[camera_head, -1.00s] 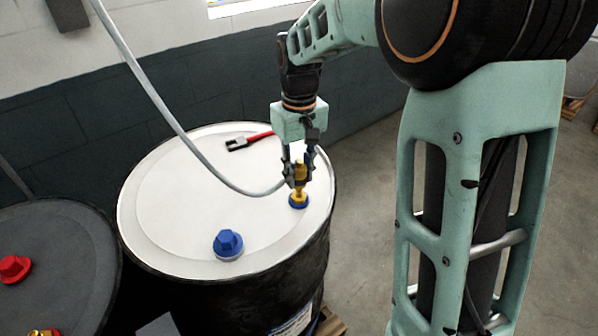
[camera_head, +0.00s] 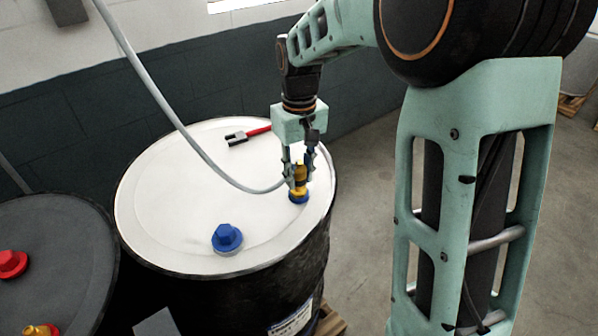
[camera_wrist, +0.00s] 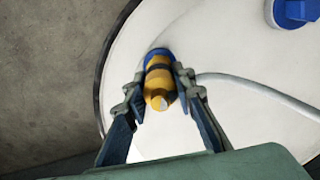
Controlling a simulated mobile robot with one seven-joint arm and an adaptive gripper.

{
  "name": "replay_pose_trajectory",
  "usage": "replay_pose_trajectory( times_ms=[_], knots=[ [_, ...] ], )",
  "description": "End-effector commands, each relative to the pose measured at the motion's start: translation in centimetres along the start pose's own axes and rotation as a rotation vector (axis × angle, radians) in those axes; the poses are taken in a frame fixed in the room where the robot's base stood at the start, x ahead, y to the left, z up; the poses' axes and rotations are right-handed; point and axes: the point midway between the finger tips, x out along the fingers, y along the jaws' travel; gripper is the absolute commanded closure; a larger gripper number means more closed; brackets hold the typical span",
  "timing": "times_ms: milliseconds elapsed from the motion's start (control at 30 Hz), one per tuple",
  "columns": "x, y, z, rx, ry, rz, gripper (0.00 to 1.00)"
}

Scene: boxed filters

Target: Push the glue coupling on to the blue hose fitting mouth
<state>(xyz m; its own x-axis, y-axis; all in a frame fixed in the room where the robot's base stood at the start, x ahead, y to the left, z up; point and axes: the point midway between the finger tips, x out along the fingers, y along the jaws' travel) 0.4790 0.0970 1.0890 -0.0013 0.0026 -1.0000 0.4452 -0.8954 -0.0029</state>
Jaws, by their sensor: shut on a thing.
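The glue coupling (camera_head: 300,174) is a yellow piece with a dark band, and a grey hose runs from it to the left. My gripper (camera_head: 301,180) is shut on it from both sides; the wrist view shows the fingers on either side of the yellow coupling (camera_wrist: 159,85). The blue hose fitting mouth (camera_head: 299,198) is a blue ring near the right edge of the white drum top (camera_head: 165,200), directly under the coupling. The coupling's lower end meets the blue ring with no gap that I can see. The blue ring also shows in the wrist view (camera_wrist: 158,53), partly hidden behind the coupling.
A blue cap (camera_head: 227,238) stands on the white drum top. A red-handled tool (camera_head: 250,135) lies near its back rim. The grey hose (camera_head: 160,105) arcs across the drum. A dark drum (camera_head: 60,240) with red and yellow fittings stands at the left.

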Motion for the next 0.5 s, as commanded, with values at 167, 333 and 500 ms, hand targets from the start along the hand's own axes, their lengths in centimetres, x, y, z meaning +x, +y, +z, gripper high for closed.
replay_pose_trajectory(
  times_ms=[167, 333, 500],
  knots=[
    [0.5, 0.0, 0.0, 0.0, 0.0, 0.0, 1.0],
    [1.0, 0.0, 0.0, 0.0, 0.0, 0.0, 1.0],
    [1.4, 0.0, 0.0, 0.0, 0.0, 0.0, 1.0]
  ],
)
